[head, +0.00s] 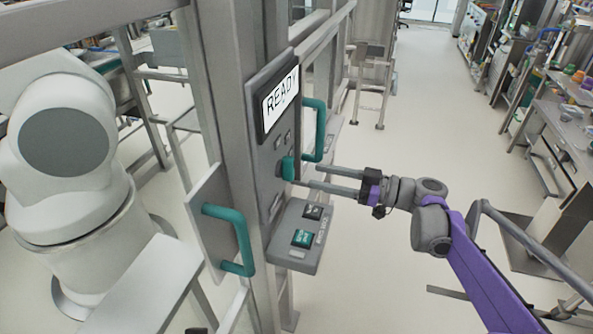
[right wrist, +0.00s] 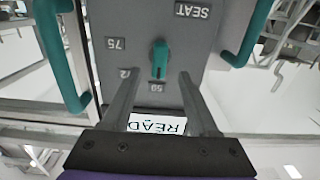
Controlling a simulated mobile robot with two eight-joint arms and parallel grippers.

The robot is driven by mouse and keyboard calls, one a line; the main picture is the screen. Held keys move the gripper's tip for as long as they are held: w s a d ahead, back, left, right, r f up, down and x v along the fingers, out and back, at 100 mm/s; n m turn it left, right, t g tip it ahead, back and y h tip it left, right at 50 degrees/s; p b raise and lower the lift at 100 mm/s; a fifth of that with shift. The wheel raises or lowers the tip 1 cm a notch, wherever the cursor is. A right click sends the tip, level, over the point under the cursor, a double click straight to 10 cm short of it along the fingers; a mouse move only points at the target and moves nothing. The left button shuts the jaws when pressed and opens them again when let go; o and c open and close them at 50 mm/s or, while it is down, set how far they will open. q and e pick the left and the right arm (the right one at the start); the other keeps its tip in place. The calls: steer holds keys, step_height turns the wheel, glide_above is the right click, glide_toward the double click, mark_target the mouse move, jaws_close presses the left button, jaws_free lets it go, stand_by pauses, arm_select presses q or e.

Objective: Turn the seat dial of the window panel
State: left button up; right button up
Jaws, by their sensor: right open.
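The window panel (head: 266,160) is a grey upright plate on a metal post, with a lit READY display (head: 280,101). Its seat dial is a small teal knob (head: 288,168) below the display. In the right wrist view, upside down, the dial (right wrist: 159,60) shows near a SEAT label (right wrist: 192,11) and printed numbers. My right gripper (head: 307,175) reaches in from the right, its fingers pointing at the dial. In the wrist view its open fingers (right wrist: 159,76) lie on either side of the knob's line, with nothing between them; contact is not visible. My left gripper is out of view.
Teal handles stand beside the panel, one right of the dial (head: 318,130) and one lower left (head: 238,235). A button box (head: 297,238) juts out below. A white machine (head: 65,150) stands left of the post. Floor is open behind my right arm.

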mark_target(294, 171)
steer(key=x, duration=0.6)
steer(key=shift+w+a, duration=0.1)
steer(key=shift+a, duration=0.25)
jaws_close()
